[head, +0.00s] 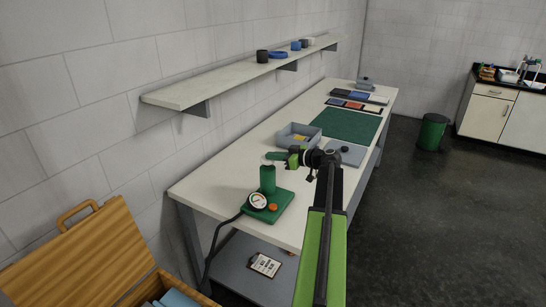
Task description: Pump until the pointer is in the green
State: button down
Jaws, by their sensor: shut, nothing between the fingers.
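The pump is a green base (290,198) with an upright green cylinder (267,180) on the near end of the white workbench. A round white gauge (258,200) with a dark rim sits at the front of the base. Its pointer and any green zone are too small to read. An orange-red knob (273,207) is beside the gauge.
Behind my gripper are a grey tray (313,136), a grey box (358,156) and a green mat (358,125). A wall shelf (215,88) runs above the bench. A wooden chest (70,265) stands front left; a clipboard (265,265) lies below the bench.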

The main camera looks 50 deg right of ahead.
notch_tip(320, 180, down, 2)
jog(key=shift+f+b, duration=0.1)
jog(key=shift+b, duration=0.3)
notch_tip(320, 180, up, 6)
jog(key=p, duration=0.5)
jog(key=shift+a+f+p, duration=0.15)
jog(key=shift+p, duration=0.2)
jog(key=f+p+v, duration=0.1)
jog(key=v, duration=0.9)
